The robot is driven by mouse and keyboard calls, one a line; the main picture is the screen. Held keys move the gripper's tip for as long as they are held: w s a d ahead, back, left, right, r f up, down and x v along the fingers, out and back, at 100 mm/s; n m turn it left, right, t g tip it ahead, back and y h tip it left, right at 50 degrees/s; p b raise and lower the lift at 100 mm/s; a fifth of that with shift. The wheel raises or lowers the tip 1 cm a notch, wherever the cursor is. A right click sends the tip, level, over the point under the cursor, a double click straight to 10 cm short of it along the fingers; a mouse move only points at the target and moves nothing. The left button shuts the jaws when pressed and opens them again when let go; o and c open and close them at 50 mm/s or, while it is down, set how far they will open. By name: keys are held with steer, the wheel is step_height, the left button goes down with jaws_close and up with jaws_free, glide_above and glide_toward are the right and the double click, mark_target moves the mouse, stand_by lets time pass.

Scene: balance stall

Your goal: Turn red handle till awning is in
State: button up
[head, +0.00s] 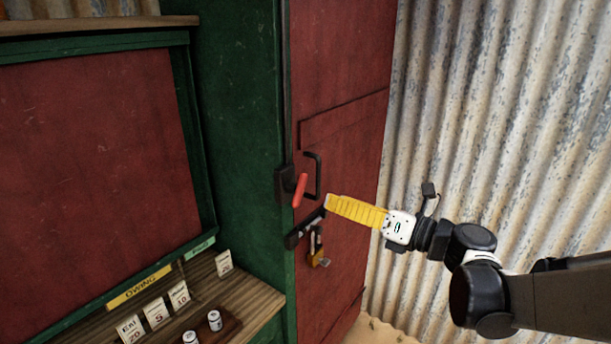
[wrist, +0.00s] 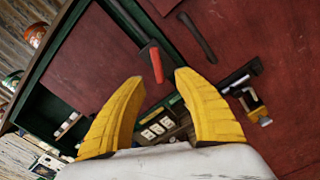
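In the wrist view the red handle (wrist: 156,65) shows beyond and between the two yellow fingertips. My gripper (head: 329,203) is just right of the handle in the head view, apart from it. My gripper (wrist: 160,80) is open and empty in the wrist view, its fingers spread to both sides. I cannot make out the awning in either view.
A black door pull (head: 315,176) stands close beside the handle. A dark bolt (head: 303,232) with a brass padlock (head: 316,252) is below. A wooden shelf (head: 255,300) at lower left holds cards and small weights. Corrugated metal (head: 480,110) stands behind my arm.

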mark_target(302, 192)
steer(key=b+x, duration=0.1)
steer(key=x, duration=0.3)
steer(key=b+x, duration=0.1)
steer(key=x, duration=0.4)
steer(key=shift+s+a, duration=0.2)
steer(key=shift+s, duration=0.15)
steer(key=shift+w+a, duration=0.5)
jaws_close()
